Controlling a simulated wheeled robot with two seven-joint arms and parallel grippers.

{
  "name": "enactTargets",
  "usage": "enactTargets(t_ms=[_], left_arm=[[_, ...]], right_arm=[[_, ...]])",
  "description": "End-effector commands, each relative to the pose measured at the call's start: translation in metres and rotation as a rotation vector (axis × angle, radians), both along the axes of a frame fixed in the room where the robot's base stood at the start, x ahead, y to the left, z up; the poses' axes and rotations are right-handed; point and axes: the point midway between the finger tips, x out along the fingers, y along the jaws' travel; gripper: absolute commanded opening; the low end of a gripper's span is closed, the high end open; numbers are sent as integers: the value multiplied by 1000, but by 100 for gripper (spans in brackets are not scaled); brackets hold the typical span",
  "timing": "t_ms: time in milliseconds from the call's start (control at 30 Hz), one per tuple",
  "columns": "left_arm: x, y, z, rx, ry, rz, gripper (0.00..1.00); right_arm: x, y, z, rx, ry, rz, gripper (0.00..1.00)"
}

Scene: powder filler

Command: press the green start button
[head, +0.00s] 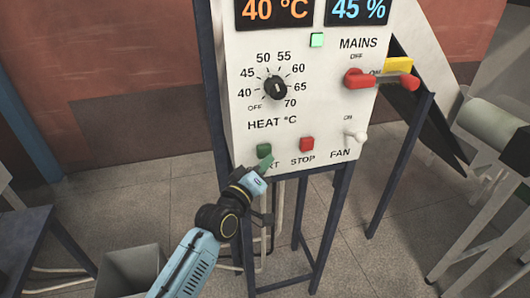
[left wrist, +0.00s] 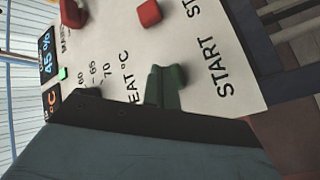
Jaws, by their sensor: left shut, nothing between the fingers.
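The green start button (head: 264,151) is at the lower left of the white control panel (head: 325,120), above the partly covered START label. My left gripper (head: 266,167) is shut and empty, with its fingertips just below the button in the head view. In the left wrist view the green button (left wrist: 180,75) appears right at the fingertips, beside the START lettering. I cannot tell whether the fingertips touch it or whether it is pushed in. My right gripper is not in view.
The red stop button (head: 307,144) is just right of the start button. The heat knob (head: 275,88), red mains handle (head: 380,79) and white fan switch (head: 354,136) are on the same panel. A grey bin (head: 130,265) stands at lower left.

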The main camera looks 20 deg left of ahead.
Motion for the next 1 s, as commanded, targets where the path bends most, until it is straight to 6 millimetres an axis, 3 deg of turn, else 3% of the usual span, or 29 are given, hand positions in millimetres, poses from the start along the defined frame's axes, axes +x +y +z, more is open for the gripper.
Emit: enactTargets(t_ms=[167,600,1000], left_arm=[[-4,-3,1,-1,1,-2,0],[-38,-26,1,-1,2,-1,0],[-41,-28,0,0,0,0,0]], right_arm=[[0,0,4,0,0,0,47],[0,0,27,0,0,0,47],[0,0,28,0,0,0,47]])
